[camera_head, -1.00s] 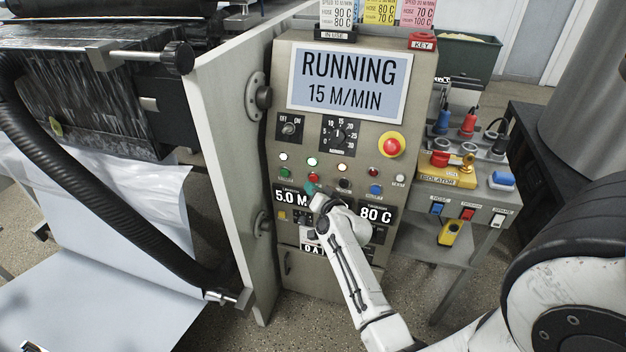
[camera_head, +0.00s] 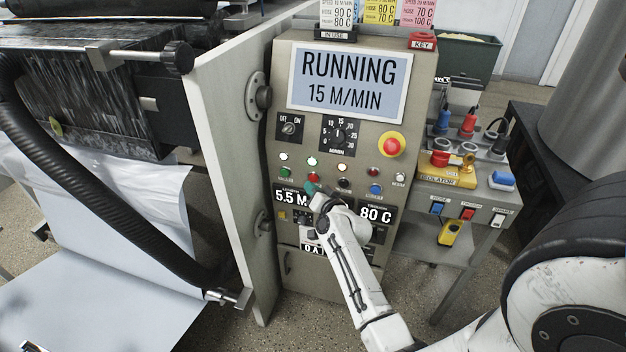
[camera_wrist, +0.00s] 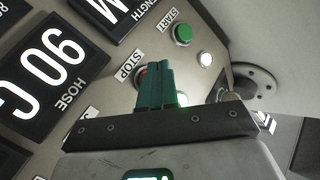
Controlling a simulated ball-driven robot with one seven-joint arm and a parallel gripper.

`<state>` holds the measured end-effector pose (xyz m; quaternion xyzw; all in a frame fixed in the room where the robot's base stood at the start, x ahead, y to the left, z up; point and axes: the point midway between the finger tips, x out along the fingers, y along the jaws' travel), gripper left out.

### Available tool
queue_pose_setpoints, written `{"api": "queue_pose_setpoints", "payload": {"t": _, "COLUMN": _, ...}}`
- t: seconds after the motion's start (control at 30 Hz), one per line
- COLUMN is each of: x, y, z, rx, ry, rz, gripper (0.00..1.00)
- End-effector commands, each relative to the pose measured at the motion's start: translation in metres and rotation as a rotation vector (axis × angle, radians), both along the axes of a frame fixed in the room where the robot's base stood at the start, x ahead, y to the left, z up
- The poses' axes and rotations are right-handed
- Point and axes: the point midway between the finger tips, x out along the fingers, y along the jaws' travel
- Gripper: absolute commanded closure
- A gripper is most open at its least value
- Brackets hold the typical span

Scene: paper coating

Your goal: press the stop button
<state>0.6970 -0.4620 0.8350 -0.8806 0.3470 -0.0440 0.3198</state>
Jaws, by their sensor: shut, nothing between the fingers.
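The stop button is a small red button (camera_wrist: 145,71) beside the STOP label (camera_wrist: 127,66) in the wrist view, mostly hidden behind my fingers. It also seems to show in the head view (camera_head: 312,177), just above my fingertips. My gripper (camera_wrist: 155,72) has green fingers, shut and empty, right in front of the button. In the head view my gripper (camera_head: 311,189) is close to the panel. I cannot tell whether the fingertips touch the button. The screen (camera_head: 349,82) reads RUNNING, 15 M/MIN.
The green START button (camera_wrist: 182,34) is close by. A red emergency button on a yellow ring (camera_head: 391,145) is at upper right of the control panel (camera_head: 420,90). The length display (camera_head: 291,196) reads 5.5 M. A grey door plate (camera_head: 228,150) stands left of the panel.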

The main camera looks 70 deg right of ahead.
Motion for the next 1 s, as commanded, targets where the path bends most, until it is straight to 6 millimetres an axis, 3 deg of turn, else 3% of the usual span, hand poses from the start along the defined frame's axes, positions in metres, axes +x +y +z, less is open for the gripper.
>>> {"api": "queue_pose_setpoints", "payload": {"t": 1.0, "x": 0.0005, "y": -0.0115, "z": -0.0002, "rx": -0.001, "ry": -0.001, "rz": -0.001, "gripper": 1.0}}
